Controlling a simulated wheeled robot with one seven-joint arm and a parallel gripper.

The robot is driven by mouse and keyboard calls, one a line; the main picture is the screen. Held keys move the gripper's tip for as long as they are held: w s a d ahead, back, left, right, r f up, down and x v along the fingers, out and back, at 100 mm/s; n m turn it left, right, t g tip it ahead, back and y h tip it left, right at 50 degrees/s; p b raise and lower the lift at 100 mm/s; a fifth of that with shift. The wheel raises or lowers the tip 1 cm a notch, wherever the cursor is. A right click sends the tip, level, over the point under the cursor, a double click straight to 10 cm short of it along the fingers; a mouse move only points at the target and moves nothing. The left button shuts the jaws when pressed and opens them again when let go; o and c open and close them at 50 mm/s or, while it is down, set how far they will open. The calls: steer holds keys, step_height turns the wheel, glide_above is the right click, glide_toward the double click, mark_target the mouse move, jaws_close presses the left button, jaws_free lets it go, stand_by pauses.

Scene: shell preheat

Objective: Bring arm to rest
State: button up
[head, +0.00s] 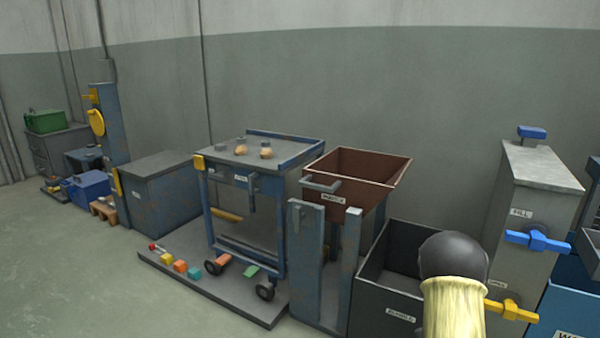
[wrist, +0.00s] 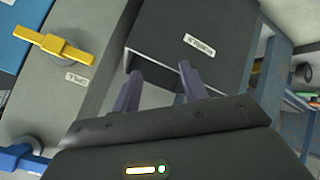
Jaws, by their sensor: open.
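My gripper (wrist: 160,76) shows in the wrist view with its two fingers spread apart. Nothing is between them. Beyond the fingertips is the front of a dark open bin with a white label (wrist: 212,40). The same bin (head: 385,312) stands at lower centre right in the head view. Part of my arm stands up in front of the bin's right side in the head view, and my gripper cannot be made out there.
A grey cabinet (head: 530,190) with blue and yellow valve handles stands right of the bin. A brown bin (head: 365,167) on a blue frame and a wheeled blue cart (head: 285,155) stand left. Small coloured blocks lie on a low platform (head: 205,283). Open floor is at lower left.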

steer(key=s+a+r+g+y+p, duration=0.1)
steer(key=s+a+r+y+p, duration=0.15)
steer(key=a+r, duration=0.65)
steer(key=s+a+r+g+y+p, duration=0.1)
steer(key=s+a+r+g, duration=0.1)
steer(key=s+a+r, duration=0.35)
steer(key=s+a+r+m+g+y+p, duration=0.1)
steer(key=s+a+r, duration=0.2)
steer(key=s+a, duration=0.5)
steer(key=s+a+r+g+y+p, duration=0.1)
steer(key=s+a+r+g+p, duration=0.1)
steer(key=s+a+r, duration=0.45)
step_height(320, 180, up, 34)
steer(key=s+d+p, duration=0.1)
steer(key=d+p, duration=0.1)
steer(key=p, duration=3.5)
steer(key=shift+s+r, duration=0.15)
steer(key=shift+r, duration=0.1)
steer(key=shift+c, duration=0.8)
steer(key=shift+d, duration=0.1)
